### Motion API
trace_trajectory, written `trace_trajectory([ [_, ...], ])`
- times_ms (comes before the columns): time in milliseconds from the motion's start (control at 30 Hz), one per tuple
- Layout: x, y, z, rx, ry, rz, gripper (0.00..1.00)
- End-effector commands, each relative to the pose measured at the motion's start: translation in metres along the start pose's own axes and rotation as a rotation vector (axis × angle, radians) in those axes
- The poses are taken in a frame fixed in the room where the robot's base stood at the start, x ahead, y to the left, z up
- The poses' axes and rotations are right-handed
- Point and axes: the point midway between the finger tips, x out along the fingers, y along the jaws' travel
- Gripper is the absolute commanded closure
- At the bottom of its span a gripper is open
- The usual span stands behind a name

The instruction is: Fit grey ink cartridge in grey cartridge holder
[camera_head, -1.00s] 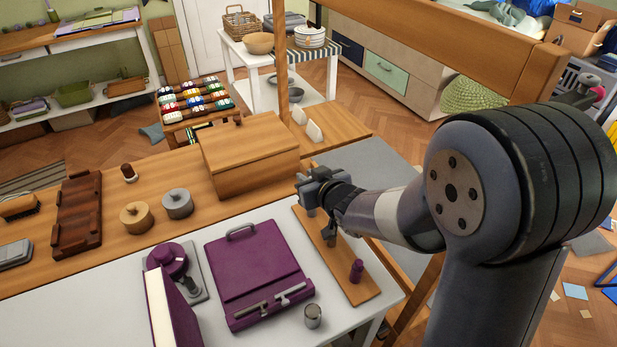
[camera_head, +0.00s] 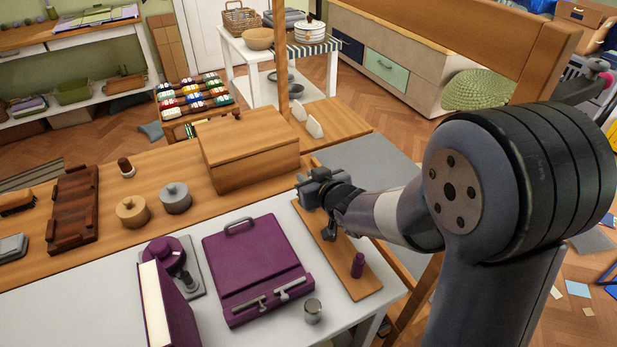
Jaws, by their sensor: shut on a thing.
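My gripper (camera_head: 318,190) is over the far part of a wooden strip (camera_head: 362,290) at the right of the white table. It is shut on a small grey piece that seems to be the grey ink cartridge (camera_head: 329,230), largely hidden by the gripper and wrist. A purple cartridge (camera_head: 357,265) stands upright near the strip's front end. I cannot make out the grey cartridge holder, nor whether the grey piece touches the strip.
A purple press (camera_head: 255,265) lies left of the strip, with a small metal cylinder (camera_head: 313,311) in front. A purple-topped device (camera_head: 165,254) and a purple book-like block (camera_head: 165,310) stand further left. A wooden box (camera_head: 249,155) stands behind the gripper.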

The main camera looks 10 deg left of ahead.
Motion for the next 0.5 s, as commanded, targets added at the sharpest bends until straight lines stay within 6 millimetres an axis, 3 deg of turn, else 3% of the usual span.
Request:
trace_trajectory([
  [500, 0.005, 0.0, 0.013, 0.0, 0.0, 0.0, 1.0],
])
